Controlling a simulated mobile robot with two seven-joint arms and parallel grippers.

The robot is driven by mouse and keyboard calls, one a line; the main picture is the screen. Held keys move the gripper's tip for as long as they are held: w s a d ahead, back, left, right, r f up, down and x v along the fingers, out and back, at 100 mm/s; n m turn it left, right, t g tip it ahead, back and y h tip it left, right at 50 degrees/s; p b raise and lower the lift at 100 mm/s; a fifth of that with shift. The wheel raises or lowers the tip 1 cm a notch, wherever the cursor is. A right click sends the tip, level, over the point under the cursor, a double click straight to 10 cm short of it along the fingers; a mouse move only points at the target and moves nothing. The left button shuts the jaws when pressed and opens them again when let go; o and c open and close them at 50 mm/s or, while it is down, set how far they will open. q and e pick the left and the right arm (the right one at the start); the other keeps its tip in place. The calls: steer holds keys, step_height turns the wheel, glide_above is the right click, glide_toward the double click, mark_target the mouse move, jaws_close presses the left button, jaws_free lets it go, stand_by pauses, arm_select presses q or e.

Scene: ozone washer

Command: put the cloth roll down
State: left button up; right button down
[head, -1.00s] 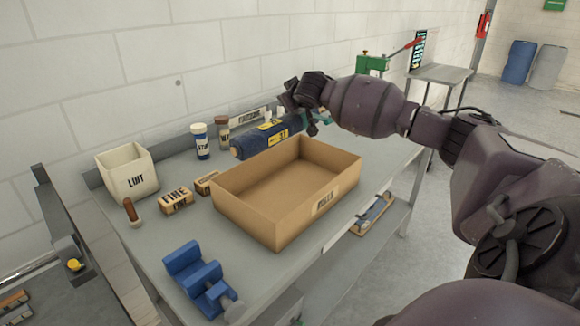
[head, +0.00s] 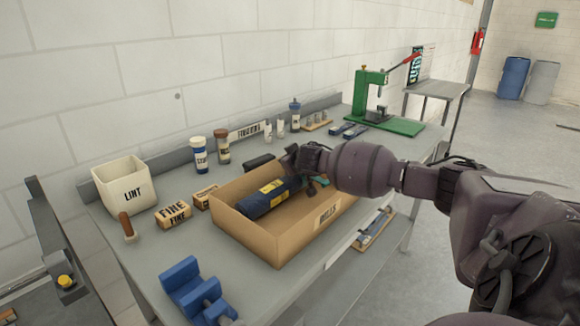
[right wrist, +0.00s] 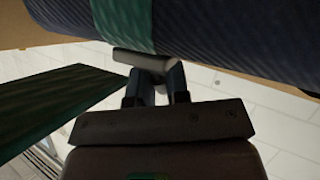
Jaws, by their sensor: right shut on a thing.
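The cloth roll (head: 268,196) is dark blue with a yellow label, in the open cardboard box (head: 328,218), whose front label seems to read ROLLS. It lies within the box walls; whether it touches the floor of the box I cannot tell. My right gripper (head: 308,172) is at the roll's right end, shut on it. In the right wrist view the blue roll (right wrist: 235,35) with a green band (right wrist: 122,18) fills the top, close at the fingers (right wrist: 155,75). My left gripper is not in view.
The box stands on a grey bench (head: 165,240). A white LINT bin (head: 130,188), FIRE-lettered block (head: 173,215), jars (head: 222,147) and a blue fixture (head: 195,290) surround it. A green press (head: 375,95) stands behind my arm at the right end.

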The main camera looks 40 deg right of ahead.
steer(key=shift+f, duration=0.8)
steer(key=c, duration=1.1)
jaws_free()
steer(key=shift+f, duration=0.1)
steer(key=shift+s, duration=0.1)
